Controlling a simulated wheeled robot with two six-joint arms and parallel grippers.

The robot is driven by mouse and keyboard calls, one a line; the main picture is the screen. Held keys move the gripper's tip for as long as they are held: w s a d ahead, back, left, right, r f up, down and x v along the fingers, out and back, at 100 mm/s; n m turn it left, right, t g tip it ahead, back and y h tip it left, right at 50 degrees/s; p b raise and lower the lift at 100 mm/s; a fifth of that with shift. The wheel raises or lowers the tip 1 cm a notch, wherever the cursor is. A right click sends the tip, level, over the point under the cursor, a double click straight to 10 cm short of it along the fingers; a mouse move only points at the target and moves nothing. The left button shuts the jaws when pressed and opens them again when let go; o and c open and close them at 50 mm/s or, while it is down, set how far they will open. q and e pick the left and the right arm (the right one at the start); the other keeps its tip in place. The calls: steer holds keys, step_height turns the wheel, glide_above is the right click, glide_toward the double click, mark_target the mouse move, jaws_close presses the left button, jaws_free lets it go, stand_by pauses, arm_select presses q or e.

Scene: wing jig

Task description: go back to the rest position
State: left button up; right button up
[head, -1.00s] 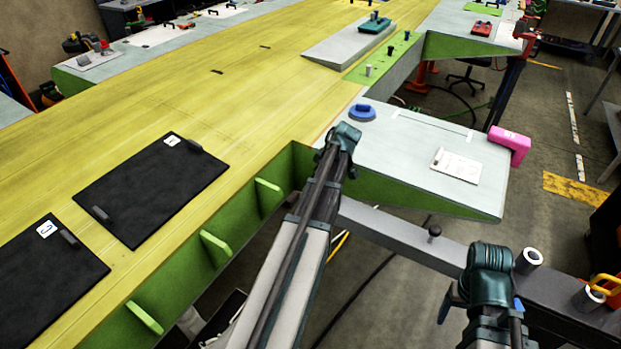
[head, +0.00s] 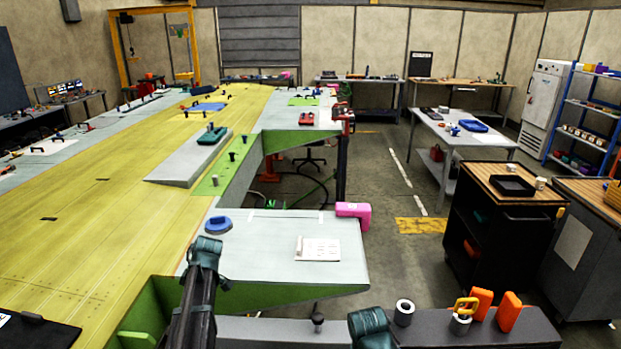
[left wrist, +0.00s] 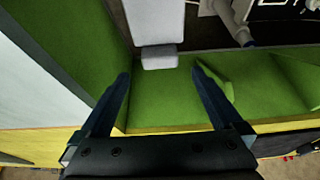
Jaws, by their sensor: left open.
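My left gripper (left wrist: 160,76) shows in the left wrist view with its two dark fingers spread apart. Nothing is between the fingertips. Behind the fingers is the green side structure (left wrist: 165,100) of the wing jig, with green ribs to the right. A pale grey link of my own body shows beyond the fingertips. In the head view a bent joint of my left arm stands in front of the yellow wing surface (head: 120,210), and its gripper is hidden there. Only a joint of my right arm shows at the bottom; its gripper is not visible.
A dark beam (head: 430,333) with orange-handled tools (head: 481,303) lies at front right. A black cart (head: 500,220) stands right; the floor (head: 405,265) between is open.

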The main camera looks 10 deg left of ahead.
arm_select(q)
steer(key=b+x, duration=1)
steer(key=x, duration=0.1)
steer(key=shift+f, duration=0.25)
steer(key=shift+r, duration=0.15)
